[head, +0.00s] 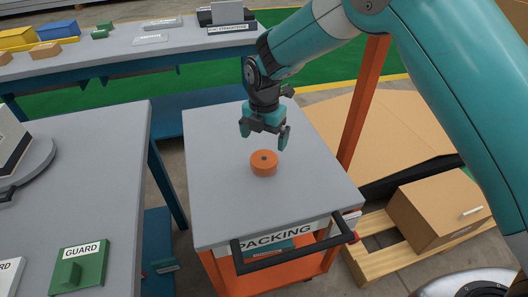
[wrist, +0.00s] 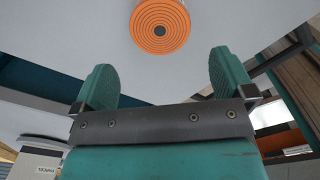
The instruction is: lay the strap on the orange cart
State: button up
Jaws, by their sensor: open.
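The strap is an orange round coil (head: 264,163) with a dark centre, lying flat on the grey top of the orange cart (head: 225,205). It also shows in the wrist view as an orange disc with rings (wrist: 160,26), beyond the fingertips. My gripper (head: 264,135) is above and just behind the coil in the head view, with its jaws apart. In the wrist view the two teal fingers (wrist: 163,72) stand apart with nothing between them. The cart carries a PACKING label (head: 275,236) on its front edge.
A grey table (head: 90,150) with a green GUARD block (head: 80,268) stands at the left. A bench (head: 110,50) with several bins and parts is behind. A cardboard box (head: 435,210) sits on a pallet at the right. The cart top around the coil is clear.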

jog(key=shift+r, duration=1.75)
jog(key=s+d+r+m+y, duration=0.2)
jog(key=s+d+r+m, duration=0.4)
jog(key=s+r+m, duration=0.6)
jog(key=s+d+r+m+y, duration=0.1)
jog(key=s+d+m, duration=0.1)
jog(key=s+m, duration=0.3)
jog(key=s+d+r+m+y, duration=0.1)
jog(key=s+m, duration=0.4)
jog(key=s, duration=0.8)
jog(key=shift+s+d+r, duration=0.35)
jog(key=shift+d+r, duration=0.1)
jog(key=shift+r, duration=0.15)
